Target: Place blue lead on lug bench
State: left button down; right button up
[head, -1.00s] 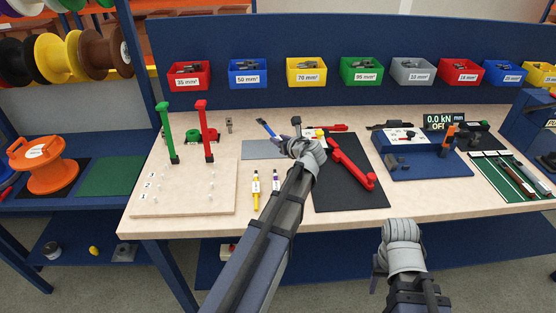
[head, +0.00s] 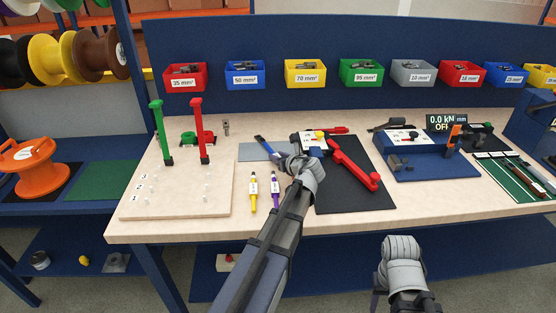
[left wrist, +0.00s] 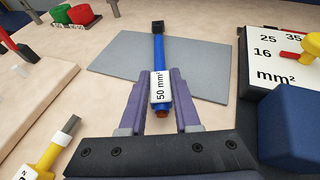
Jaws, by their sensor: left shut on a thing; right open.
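My left gripper (head: 284,157) is shut on the blue lead (head: 268,147). In the left wrist view the blue lead (left wrist: 160,60) lies between the two purple fingers, with a white "50 mm²" tag, a dark lug at its far end and a copper-coloured near end. It is over the flat grey plate (left wrist: 115,60) on the bench; I cannot tell whether it touches. The grey plate also shows in the head view (head: 248,153). My right gripper (head: 380,300) is low in front of the bench, empty, its jaws mostly hidden.
Yellow (head: 253,195) and purple (head: 274,190) leads lie before the plate. A red-handled tool (head: 355,168) lies on a black mat (head: 340,200) to the right. Red (head: 203,130) and green (head: 163,130) posts stand left. Lug bins line the back, including a blue bin (head: 245,74).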

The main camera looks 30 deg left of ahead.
pick_arm(q)
jog(key=shift+f, duration=0.15)
jog(key=c, duration=0.6)
grip_release()
jog(key=shift+r, duration=0.2)
jog(key=shift+s+d+r, duration=0.15)
jog(key=shift+s+d, duration=0.05)
jog(key=shift+d, duration=0.05)
jog(key=p+v, duration=0.4)
jog(key=v, duration=0.6)
jog(key=shift+s+d, duration=0.1)
jog(key=shift+s+d+r+p, duration=0.1)
jog(key=shift+s+d+p, duration=0.2)
jog(key=shift+d, duration=0.15)
